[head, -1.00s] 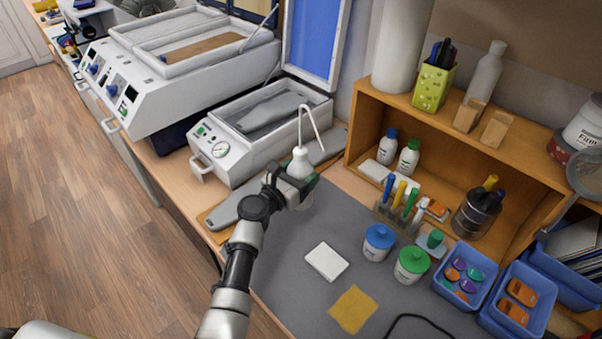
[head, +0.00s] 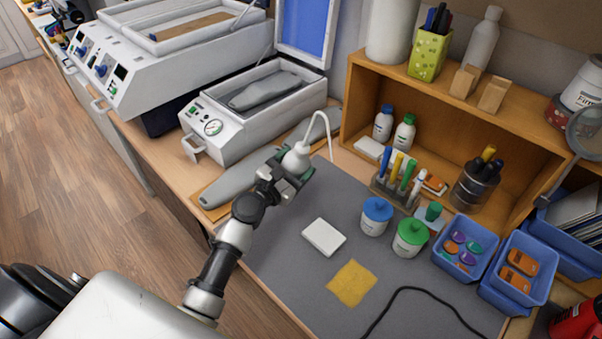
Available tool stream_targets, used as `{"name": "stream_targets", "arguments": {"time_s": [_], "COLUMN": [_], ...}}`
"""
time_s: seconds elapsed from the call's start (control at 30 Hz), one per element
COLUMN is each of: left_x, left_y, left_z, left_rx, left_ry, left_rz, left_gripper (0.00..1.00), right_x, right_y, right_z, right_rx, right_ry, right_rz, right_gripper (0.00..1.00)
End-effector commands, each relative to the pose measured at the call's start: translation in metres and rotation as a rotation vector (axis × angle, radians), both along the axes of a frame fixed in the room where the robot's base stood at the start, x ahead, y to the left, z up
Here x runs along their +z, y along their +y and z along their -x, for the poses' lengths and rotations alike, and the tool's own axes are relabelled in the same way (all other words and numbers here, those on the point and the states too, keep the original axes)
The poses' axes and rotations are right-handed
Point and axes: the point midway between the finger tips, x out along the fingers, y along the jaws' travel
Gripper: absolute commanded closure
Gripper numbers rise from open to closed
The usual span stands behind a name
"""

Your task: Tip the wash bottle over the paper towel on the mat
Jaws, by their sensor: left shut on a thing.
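My left gripper (head: 290,171) is shut on the white wash bottle (head: 297,155), above the far left part of the grey mat (head: 285,240). The bottle tilts to the right, and its thin curved spout bends over with the tip pointing down. The gripper hides most of the bottle's body. The folded white paper towel (head: 323,237) lies flat on the mat, nearer and to the right of the bottle, apart from it. My right gripper is not in view.
A yellow cloth (head: 352,284) and a black cable (head: 420,292) lie on the mat. A blue-lidded jar (head: 376,216) and a green-lidded jar (head: 410,237) stand right of the towel. Blue bins (head: 466,258) and a wooden shelf (head: 440,155) bound the right side. A press (head: 235,125) stands behind.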

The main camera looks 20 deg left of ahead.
Motion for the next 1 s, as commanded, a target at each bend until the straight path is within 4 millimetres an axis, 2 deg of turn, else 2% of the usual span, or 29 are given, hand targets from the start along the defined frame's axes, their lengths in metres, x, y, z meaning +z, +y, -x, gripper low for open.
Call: {"name": "stream_targets", "arguments": {"time_s": [0.03,0.43,1.0], "left_x": [-0.004,-0.009,-0.031], "left_y": [0.003,0.018,0.025], "left_z": [-0.002,-0.009,-0.012], "left_rx": [0.000,-0.001,0.000], "left_ry": [-0.019,-0.110,-0.228], "left_rz": [-0.027,-0.223,-0.467], "left_gripper": [0.73,0.73,0.73], "right_x": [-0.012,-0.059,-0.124], "right_y": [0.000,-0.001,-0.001], "right_z": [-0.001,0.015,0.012], "right_rx": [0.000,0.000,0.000], "right_ry": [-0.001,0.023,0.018], "right_rz": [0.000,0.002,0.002], "right_gripper": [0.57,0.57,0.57]}}
